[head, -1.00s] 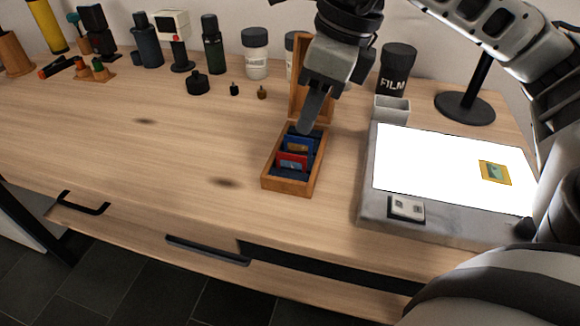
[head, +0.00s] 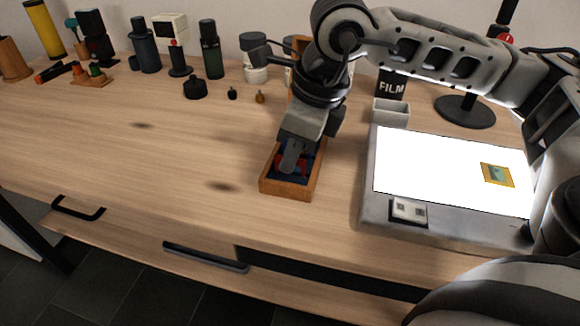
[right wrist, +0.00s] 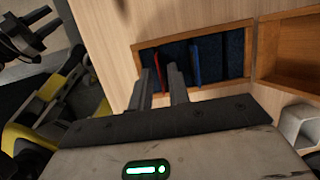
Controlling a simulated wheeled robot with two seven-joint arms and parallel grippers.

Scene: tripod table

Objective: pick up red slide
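A small wooden box (head: 265,184) with a dark blue lining stands on the table, its lid open at the back. The red slide (head: 304,163) stands on edge in the box, partly hidden by my right gripper (head: 292,168). In the right wrist view the fingers of this gripper (right wrist: 162,75) are apart, with the thin red edge of the slide (right wrist: 158,74) between them. A blue slide (right wrist: 195,62) stands outside the fingers, further back towards the lid. My left gripper (right wrist: 42,28) shows only at the top left of the right wrist view, with its prongs apart.
A lit light panel (head: 440,165) with a yellow-framed slide (head: 497,174) lies right of the box. Bottles and small items line the back left. The table left of the box is clear.

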